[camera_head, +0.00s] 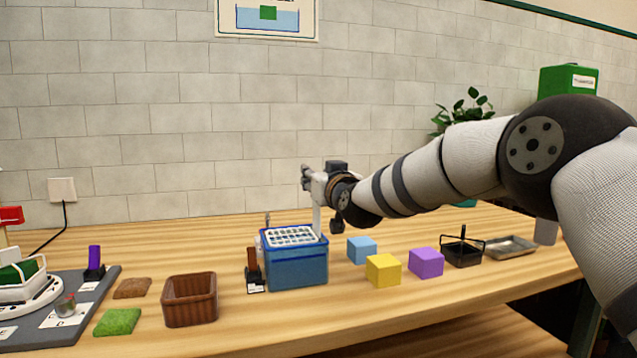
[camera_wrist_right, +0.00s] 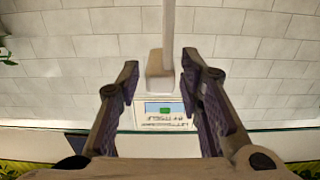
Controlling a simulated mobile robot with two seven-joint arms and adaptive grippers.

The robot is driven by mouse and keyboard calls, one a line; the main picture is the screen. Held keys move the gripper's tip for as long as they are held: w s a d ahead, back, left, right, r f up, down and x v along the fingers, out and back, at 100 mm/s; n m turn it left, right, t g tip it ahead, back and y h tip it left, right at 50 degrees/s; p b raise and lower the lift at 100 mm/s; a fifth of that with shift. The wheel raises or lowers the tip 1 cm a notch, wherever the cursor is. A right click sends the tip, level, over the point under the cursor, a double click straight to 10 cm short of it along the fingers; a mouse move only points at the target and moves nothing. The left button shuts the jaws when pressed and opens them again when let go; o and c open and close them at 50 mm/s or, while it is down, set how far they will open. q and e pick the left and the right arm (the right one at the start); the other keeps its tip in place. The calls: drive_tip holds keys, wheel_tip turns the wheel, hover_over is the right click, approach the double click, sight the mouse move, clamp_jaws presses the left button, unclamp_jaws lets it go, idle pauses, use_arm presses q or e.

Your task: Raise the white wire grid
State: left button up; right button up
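The white wire grid (camera_head: 292,236) lies level in the top of the blue tub (camera_head: 298,268) on the table. A pale upright post (camera_head: 317,220) rises from the tub's right side to my right gripper (camera_head: 308,178). In the right wrist view, the fingers of the right gripper (camera_wrist_right: 158,75) stand apart. The post with its block-shaped end (camera_wrist_right: 159,70) shows between them, with visible gaps at both sides. My left gripper is not in view.
Yellow (camera_head: 383,270), light blue (camera_head: 362,250) and purple (camera_head: 426,262) cubes stand right of the tub. A dark stand (camera_head: 254,275) and a brown basket (camera_head: 189,300) are to its left. A black basket (camera_head: 462,252) and metal tray (camera_head: 511,247) lie further right. The front table strip is clear.

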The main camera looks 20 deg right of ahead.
drive_tip(key=shift+f, duration=0.25)
drive_tip(key=shift+s, duration=0.3)
drive_tip(key=s, duration=1.1)
drive_tip(key=shift+s+d, duration=0.2)
drive_tip(key=shift+s, duration=0.05)
